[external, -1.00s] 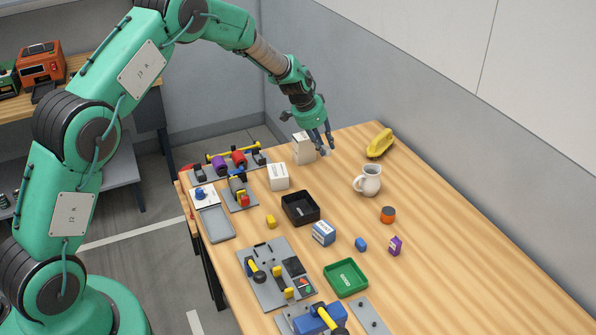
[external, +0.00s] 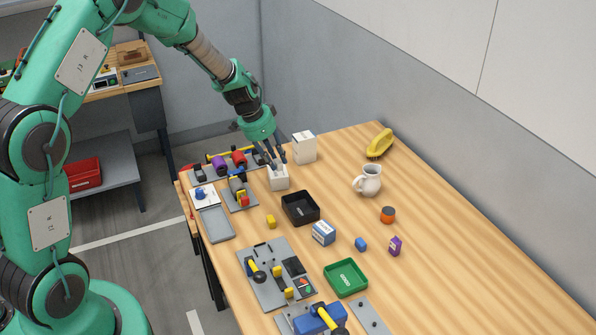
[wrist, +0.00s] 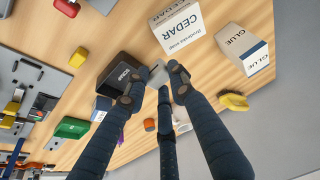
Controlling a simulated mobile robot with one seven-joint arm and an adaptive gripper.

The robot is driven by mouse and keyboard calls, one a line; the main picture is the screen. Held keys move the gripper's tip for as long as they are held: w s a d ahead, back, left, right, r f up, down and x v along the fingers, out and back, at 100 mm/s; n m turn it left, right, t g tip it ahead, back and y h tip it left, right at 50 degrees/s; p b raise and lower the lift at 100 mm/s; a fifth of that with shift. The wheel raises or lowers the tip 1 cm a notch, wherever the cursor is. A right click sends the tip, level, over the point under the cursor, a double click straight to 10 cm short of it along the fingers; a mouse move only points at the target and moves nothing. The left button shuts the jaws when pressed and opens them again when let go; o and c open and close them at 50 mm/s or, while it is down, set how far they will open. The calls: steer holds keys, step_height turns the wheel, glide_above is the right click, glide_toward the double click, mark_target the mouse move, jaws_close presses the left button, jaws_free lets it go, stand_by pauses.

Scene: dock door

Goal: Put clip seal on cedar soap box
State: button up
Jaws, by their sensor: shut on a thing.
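The cedar soap box (external: 278,182) is a white box standing on the table near its back left. In the wrist view its face with CEDAR lettering (wrist: 180,32) shows at the top. My gripper (external: 275,163) is over the box in the external view, fingers pointing down. In the wrist view my gripper (wrist: 156,78) is shut on a small grey piece, the clip seal (wrist: 158,73), partly hidden by the fingers. The box lies just beyond the fingertips there. I cannot tell whether the seal touches the box.
A taller white glue box (external: 304,148) stands just right of the cedar box. A black tray (external: 300,221) is in front of it. A tool rack (external: 222,166) lies to the left, and a white pitcher (external: 369,181) to the right. The right of the table is mostly clear.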

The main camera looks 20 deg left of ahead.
mark_target(275, 160)
steer(key=s+a, duration=0.1)
steer(key=s, duration=0.2)
steer(key=s+a, duration=0.2)
steer(key=s, duration=0.1)
steer(key=s+a, duration=0.2)
steer(key=s, duration=0.2)
steer(key=shift+a+f+b, duration=0.1)
steer(key=shift+f+b, duration=0.15)
steer(key=shift+b, duration=0.15)
steer(key=shift+w, duration=0.15)
steer(key=w, duration=0.5)
steer(key=w+d+f, duration=0.1)
steer(key=w, duration=0.4)
steer(key=w+d, duration=0.1)
steer(key=w, duration=0.4)
steer(key=shift+w+d+f, duration=0.25)
steer(key=shift+w, duration=0.05)
steer(key=shift+f, duration=1.8)
steer(key=o, duration=0.7)
steer(key=shift+f, duration=0.1)
steer(key=shift+o, duration=0.2)
steer(key=shift+r, duration=0.2)
